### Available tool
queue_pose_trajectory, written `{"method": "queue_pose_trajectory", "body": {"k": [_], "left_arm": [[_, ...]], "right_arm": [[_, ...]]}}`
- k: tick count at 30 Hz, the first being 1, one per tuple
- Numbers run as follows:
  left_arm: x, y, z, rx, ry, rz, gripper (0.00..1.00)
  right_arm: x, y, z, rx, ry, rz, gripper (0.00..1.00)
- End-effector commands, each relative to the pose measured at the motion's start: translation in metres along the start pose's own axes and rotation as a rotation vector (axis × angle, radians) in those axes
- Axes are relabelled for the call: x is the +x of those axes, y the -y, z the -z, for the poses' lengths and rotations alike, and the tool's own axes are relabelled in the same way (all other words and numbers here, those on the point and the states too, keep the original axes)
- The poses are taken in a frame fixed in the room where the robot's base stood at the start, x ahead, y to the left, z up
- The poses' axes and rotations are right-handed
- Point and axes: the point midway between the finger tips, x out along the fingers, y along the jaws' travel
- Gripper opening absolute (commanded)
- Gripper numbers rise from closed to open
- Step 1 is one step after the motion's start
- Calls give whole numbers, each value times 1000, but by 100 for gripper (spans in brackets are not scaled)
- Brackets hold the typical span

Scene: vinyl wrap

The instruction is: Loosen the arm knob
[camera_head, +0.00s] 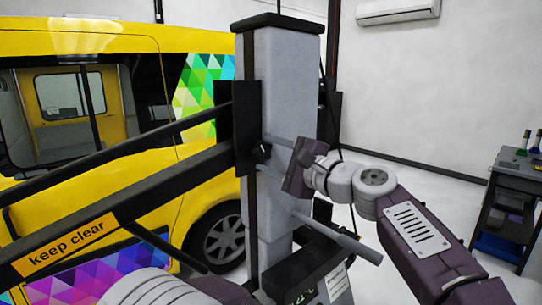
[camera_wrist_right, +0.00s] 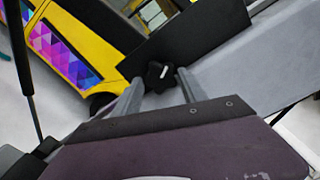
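The arm knob (camera_head: 262,153) is small, black and lobed. It sits on the black bracket (camera_head: 246,120) at the front of the grey column (camera_head: 287,90). My right gripper (camera_head: 274,146) reaches in from the right, with its fingertips close to the knob. In the right wrist view the knob (camera_wrist_right: 160,74) shows a pale mark and appears between the tips of the two parted grey fingers. The gripper is open and holds nothing. I cannot tell whether the fingertips reach around the knob. My left gripper is not in view.
A black barrier arm with a "keep clear" sign (camera_head: 66,247) runs left from the bracket. A yellow van (camera_head: 90,45) stands behind it. A grey bar (camera_head: 340,238) juts out below my right gripper. A dark workbench (camera_head: 507,200) stands at the far right.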

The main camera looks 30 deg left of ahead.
Motion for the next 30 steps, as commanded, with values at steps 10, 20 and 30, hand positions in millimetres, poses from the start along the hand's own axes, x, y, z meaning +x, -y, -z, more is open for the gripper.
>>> {"method": "queue_pose_trajectory", "body": {"k": [10,20,30], "left_arm": [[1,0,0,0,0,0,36],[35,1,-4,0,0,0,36],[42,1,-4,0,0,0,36]], "right_arm": [[0,0,0,2,0,1,69],[-61,-4,2,0,-2,3,69],[-91,-1,0,2,0,-1,69]]}}
